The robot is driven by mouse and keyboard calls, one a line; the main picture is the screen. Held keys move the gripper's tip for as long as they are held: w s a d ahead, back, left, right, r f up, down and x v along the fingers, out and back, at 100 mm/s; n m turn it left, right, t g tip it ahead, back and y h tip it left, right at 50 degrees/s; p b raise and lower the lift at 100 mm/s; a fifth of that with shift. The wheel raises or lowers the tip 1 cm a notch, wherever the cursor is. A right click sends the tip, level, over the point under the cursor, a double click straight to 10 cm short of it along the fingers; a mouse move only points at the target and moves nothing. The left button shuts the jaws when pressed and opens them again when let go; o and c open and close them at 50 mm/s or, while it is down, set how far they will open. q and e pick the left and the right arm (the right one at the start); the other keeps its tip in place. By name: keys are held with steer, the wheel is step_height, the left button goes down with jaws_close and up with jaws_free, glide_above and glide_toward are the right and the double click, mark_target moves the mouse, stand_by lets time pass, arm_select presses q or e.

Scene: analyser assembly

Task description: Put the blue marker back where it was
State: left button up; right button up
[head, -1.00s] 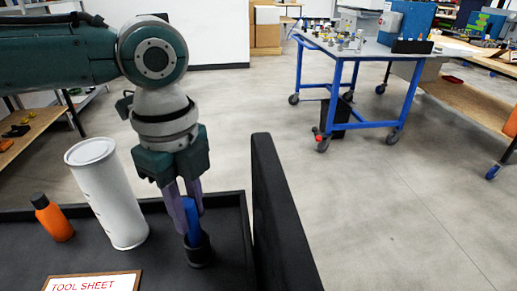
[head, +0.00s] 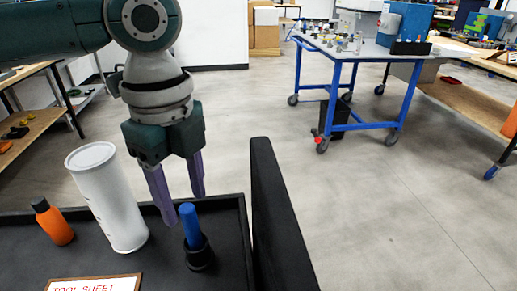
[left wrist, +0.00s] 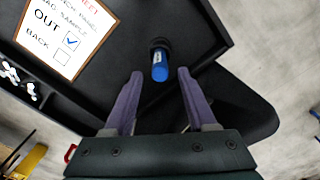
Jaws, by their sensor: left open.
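The blue marker (head: 191,225) stands upright in a small black cup (head: 199,255) in the right part of the black tray. It also shows in the left wrist view (left wrist: 160,68), with the cup (left wrist: 160,44) around its far end. My left gripper (head: 185,207) is open and empty, just above and behind the marker. In the left wrist view its purple fingers (left wrist: 160,72) are spread on either side of the marker, apart from it. My right gripper is not in view.
A white cylinder (head: 108,198) and an orange bottle (head: 53,222) stand left of the cup. A tool sheet (head: 95,284) lies in front; the wrist view shows its "OUT" box ticked. A tall black panel (head: 275,215) rises close on the right.

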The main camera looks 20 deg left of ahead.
arm_select(q)
step_height(320, 180, up, 8)
steer(key=s+d+f+n+t+h, duration=0.25)
steer(key=s+d+f+n, duration=0.35)
steer(key=d, duration=0.5)
steer(key=s+a+f+n+t+y, duration=0.1)
steer(key=s+a+f+n+y, duration=0.1)
steer(key=s+a+n, duration=0.6)
steer(key=s+f+n, duration=0.1)
steer(key=s+n, duration=0.1)
steer(key=n, duration=0.1)
steer(key=shift+f+p, duration=0.15)
steer(key=shift+p, duration=0.25)
step_height(320, 180, up, 47)
steer(key=p, duration=4.7)
steer(key=shift+d, duration=0.1)
